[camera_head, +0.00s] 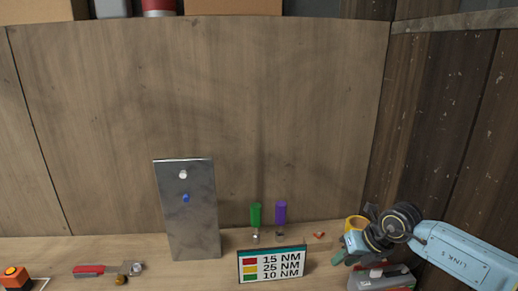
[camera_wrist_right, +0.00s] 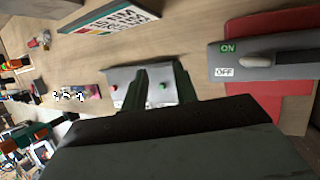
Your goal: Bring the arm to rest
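My right arm comes in from the right in the head view, and my right gripper (camera_head: 347,252) hangs low over the right end of the bench. In the right wrist view the two dark fingers (camera_wrist_right: 165,82) stand a small gap apart. Nothing shows held between them. A pale box with a red and a green button (camera_wrist_right: 125,80) lies beyond the fingers. Whether the fingertips touch it I cannot tell. My left gripper is in neither view.
A grey ON/OFF switch box (camera_wrist_right: 235,60) with a lever sits beside the gripper, on a red base (camera_wrist_right: 295,105). The torque sign (camera_head: 271,264), a metal plate (camera_head: 187,225), green (camera_head: 256,214) and purple (camera_head: 281,212) handled tools and a red-handled wrench (camera_head: 90,270) are on the bench (camera_head: 50,250).

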